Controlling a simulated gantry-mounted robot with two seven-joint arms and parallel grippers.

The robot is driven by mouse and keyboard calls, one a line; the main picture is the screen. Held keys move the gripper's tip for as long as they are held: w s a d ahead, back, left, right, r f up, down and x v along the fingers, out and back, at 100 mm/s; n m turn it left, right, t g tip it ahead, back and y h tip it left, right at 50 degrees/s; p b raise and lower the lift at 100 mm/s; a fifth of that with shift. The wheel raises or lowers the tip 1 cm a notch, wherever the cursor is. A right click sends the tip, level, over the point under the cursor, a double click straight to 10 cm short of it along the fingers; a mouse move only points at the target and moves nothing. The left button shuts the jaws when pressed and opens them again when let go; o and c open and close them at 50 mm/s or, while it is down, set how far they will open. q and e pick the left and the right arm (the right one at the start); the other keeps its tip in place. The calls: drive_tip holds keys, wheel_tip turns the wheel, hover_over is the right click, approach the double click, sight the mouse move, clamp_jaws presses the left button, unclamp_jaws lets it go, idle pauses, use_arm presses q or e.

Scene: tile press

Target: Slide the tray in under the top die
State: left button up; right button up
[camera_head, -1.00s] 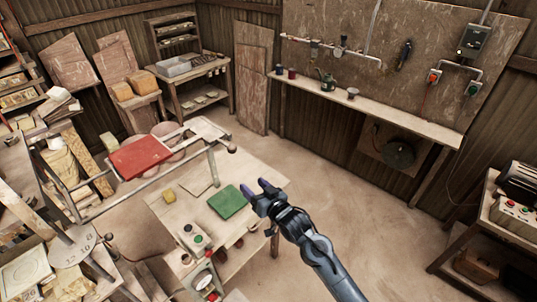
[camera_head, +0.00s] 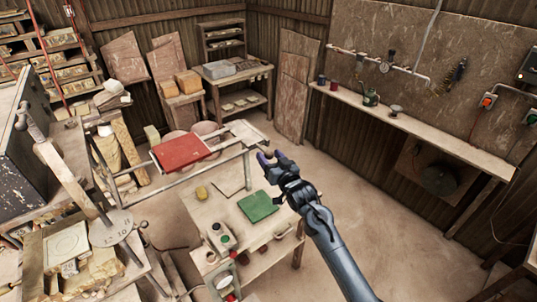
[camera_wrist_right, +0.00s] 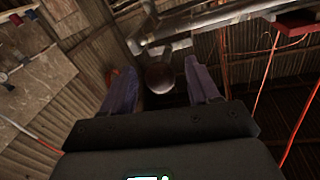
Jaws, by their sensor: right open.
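A red plate (camera_head: 182,152), perhaps the top die, sits over a metal rail frame in the head view. A pale, flat tray-like piece (camera_head: 243,132) lies at the frame's right end; I cannot tell surely that it is the tray. My right gripper (camera_head: 271,156) is open at that end. In the right wrist view a dark round knob (camera_wrist_right: 159,78) on a metal rod shows between the spread fingers (camera_wrist_right: 161,84); I cannot tell whether they touch it. The red plate is also at the wrist view's upper right (camera_wrist_right: 298,20). My left gripper is out of view.
Open floor lies right of my right arm.

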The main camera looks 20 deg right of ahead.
drive_tip(key=shift+w, duration=0.75)
clamp_jaws()
